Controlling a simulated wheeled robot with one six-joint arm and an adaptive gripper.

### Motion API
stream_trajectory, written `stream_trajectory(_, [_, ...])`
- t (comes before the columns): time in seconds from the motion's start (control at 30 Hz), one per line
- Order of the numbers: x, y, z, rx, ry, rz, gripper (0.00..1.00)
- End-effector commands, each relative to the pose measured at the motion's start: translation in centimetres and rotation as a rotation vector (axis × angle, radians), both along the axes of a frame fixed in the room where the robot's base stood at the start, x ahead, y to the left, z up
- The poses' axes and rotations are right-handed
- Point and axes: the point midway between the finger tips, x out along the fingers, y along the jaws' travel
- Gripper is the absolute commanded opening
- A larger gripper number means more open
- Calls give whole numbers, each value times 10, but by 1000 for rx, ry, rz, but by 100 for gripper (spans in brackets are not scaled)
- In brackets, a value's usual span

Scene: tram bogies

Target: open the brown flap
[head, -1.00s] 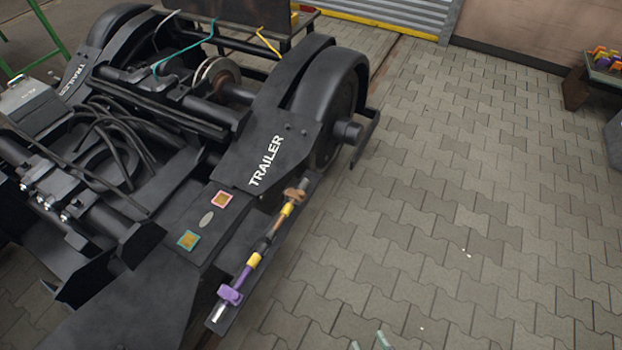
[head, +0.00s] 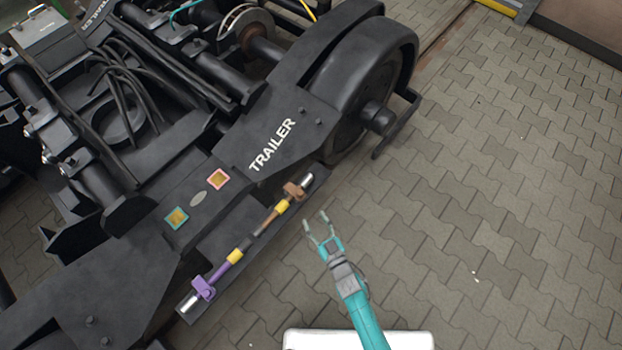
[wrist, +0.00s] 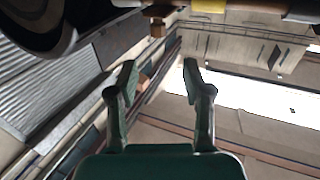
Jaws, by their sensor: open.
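The brown flap (head: 294,190) is a small brown piece at the upper end of a bar along the black bogie's side, below the TRAILER lettering. In the wrist view a brown block (wrist: 158,12) shows at the top edge, probably the same flap. Whether it is open or shut is too small to tell. My gripper (head: 317,226) is open and empty, just right of and below the brown flap in the head view, apart from it. In the wrist view its two fingers (wrist: 160,67) are spread with nothing between them.
A purple flap (head: 203,288) sits at the bar's lower end, with yellow bands (head: 234,256) between. Pink-framed (head: 218,179) and teal-framed (head: 176,218) squares lie on the bogie frame. The black wheel (head: 365,85) rises beyond the brown flap. Paved floor (head: 500,200) to the right is clear.

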Motion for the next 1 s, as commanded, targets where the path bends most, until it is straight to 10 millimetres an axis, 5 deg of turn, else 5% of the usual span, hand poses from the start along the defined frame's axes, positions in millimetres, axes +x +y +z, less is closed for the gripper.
stream_trajectory(0.27, [20,14,-1,3,-4,11,50])
stream_trajectory(0.7, [81,49,-1,1,-3,10,50])
stream_trajectory(1.0, [98,58,-1,2,-2,9,50])
